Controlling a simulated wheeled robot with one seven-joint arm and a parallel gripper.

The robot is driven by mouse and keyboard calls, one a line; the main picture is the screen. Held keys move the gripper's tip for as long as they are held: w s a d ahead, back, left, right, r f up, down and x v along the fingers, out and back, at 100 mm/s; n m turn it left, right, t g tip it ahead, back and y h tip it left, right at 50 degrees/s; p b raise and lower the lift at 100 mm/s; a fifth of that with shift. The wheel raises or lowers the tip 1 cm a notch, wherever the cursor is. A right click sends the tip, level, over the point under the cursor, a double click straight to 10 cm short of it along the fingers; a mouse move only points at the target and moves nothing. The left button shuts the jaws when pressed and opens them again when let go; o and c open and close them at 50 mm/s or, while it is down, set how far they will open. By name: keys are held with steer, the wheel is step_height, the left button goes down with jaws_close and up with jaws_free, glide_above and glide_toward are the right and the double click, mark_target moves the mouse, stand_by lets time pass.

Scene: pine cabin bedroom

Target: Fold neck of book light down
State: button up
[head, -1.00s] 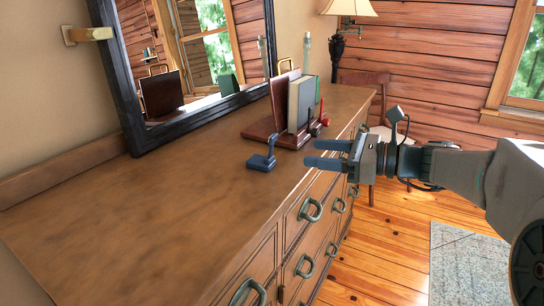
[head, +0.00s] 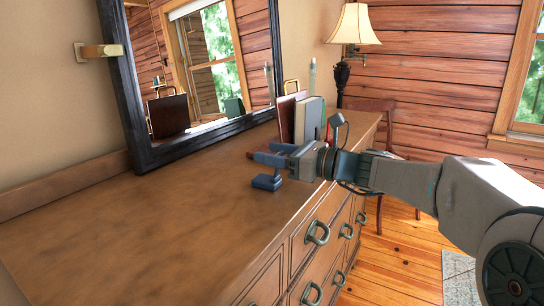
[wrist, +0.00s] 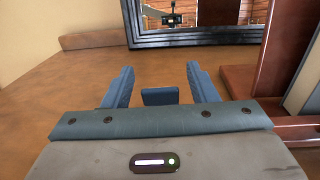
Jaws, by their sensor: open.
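Upright books (head: 307,120) in a reddish wooden bookend stand close behind my gripper. A dark-framed mirror (head: 127,105) leans at the wall side. The dresser top (head: 150,215) is clear on the near left. A lamp (head: 354,25) stands beyond.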

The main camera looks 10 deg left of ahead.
steer(key=shift+a, duration=0.3)
steer(key=c, duration=1)
steer(key=shift+r, duration=0.1)
